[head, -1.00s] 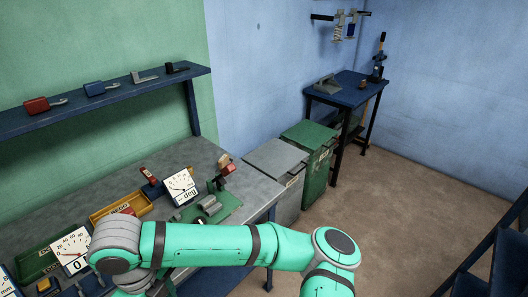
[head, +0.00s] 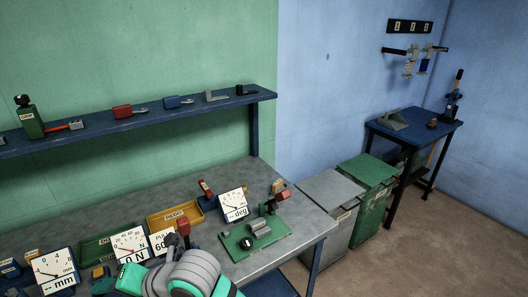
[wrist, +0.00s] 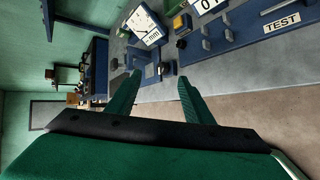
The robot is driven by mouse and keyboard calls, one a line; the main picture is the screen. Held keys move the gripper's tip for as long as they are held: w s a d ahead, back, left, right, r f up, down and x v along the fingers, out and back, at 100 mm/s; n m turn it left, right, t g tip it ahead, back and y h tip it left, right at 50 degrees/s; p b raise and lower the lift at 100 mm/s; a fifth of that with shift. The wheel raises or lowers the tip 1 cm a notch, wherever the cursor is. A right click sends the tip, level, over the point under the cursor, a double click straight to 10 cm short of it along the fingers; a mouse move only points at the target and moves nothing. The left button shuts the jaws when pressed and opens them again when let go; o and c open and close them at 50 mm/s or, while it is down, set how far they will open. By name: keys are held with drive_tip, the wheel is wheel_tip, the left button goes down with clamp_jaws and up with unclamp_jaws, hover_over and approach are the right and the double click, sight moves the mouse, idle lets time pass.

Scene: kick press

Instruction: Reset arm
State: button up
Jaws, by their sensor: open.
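My arm (head: 190,275), teal with grey joints, shows at the bottom edge of the head view, in front of the workbench. Its gripper end is out of that view. In the wrist view my gripper (wrist: 159,79) has two green fingers spread apart with nothing between them. Beyond the fingertips are a grey bench top (wrist: 235,58) and a dial gauge marked mm (wrist: 147,24). I cannot tell the exact distance from the fingertips to the bench.
The grey workbench (head: 95,205) holds a yellow tray (head: 175,217), a deg gauge (head: 233,204) and a green fixture plate (head: 252,240). A blue shelf (head: 140,120) with tools hangs above. Grey (head: 330,190) and green (head: 368,172) bins stand right of the bench. Floor at lower right is clear.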

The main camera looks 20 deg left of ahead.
drive_tip(key=w+d+r+m+t+y, duration=0.25)
drive_tip(key=w+m+t+y, duration=0.45)
drive_tip(key=m, duration=0.8)
drive_tip(key=w+d+f+m+t+h, duration=0.2)
drive_tip(key=d+f+m+t+h, duration=0.25)
drive_tip(key=d+m, duration=0.3)
drive_tip(key=w+d+f+m+t+h, duration=0.35)
drive_tip(key=d+f+m+t, duration=0.2)
drive_tip(key=m, duration=0.25)
drive_tip(key=s+d+f+m+h, duration=0.4)
drive_tip(key=s+d+f, duration=0.1)
drive_tip(key=d, duration=0.3)
drive_tip(key=s+d+f+m+h, duration=0.4)
drive_tip(key=s+d+f, duration=0.2)
drive_tip(key=d, duration=0.1)
drive_tip(key=s+d+m+h, duration=0.2)
drive_tip(key=s+d, duration=0.9)
drive_tip(key=s, duration=0.3)
drive_tip(key=shift+f, duration=0.45)
drive_tip(key=shift+d, duration=0.1)
